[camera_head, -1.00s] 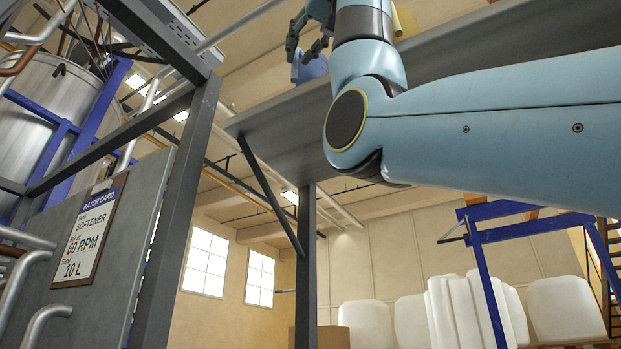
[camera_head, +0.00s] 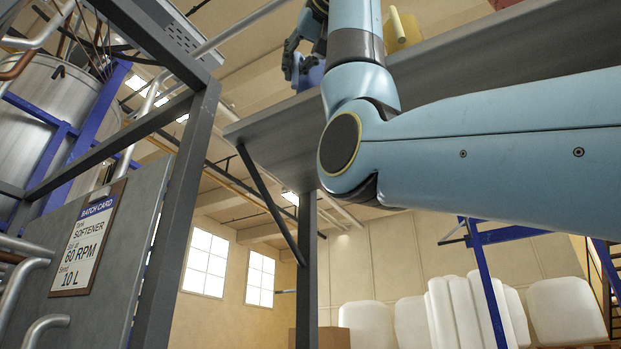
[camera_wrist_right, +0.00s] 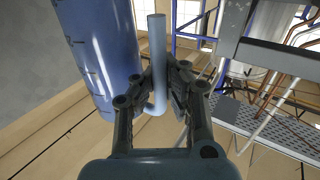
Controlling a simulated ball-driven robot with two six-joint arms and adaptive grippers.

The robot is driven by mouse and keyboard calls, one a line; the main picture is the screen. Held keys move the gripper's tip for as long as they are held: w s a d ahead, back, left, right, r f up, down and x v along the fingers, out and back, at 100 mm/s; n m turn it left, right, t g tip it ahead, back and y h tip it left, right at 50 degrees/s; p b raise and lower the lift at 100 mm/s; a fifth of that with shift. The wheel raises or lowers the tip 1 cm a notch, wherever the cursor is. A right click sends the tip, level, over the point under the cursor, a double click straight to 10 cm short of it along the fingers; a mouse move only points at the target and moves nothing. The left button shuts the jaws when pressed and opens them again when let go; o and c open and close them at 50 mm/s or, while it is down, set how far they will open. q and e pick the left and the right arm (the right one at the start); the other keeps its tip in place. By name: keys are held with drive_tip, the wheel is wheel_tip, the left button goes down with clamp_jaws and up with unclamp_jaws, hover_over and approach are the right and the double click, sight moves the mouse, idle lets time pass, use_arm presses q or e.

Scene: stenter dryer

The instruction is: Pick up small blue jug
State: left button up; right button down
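The small blue jug (camera_head: 311,77) stands near the left end of a high grey shelf, partly hidden by my right gripper (camera_head: 293,62). In the right wrist view the jug (camera_wrist_right: 103,50) fills the upper left, with dark marks on its side. Its pale handle (camera_wrist_right: 157,50) runs down between the two fingers of my right gripper (camera_wrist_right: 161,72). The fingers are on either side of the handle and look open, with a narrow gap on the right. Firm contact cannot be seen. My left gripper is not in view.
A yellow vessel (camera_head: 402,30) and a red object (camera_head: 503,3) are farther right on the grey shelf (camera_head: 450,75). A dark metal frame (camera_head: 180,200) with a batch card (camera_head: 88,240) stands at the left. My right arm covers much of the shelf's front.

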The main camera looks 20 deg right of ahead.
wheel_tip(320, 180, up, 10)
drive_tip(key=shift+r+p, duration=0.1)
drive_tip(key=shift+p, duration=0.65)
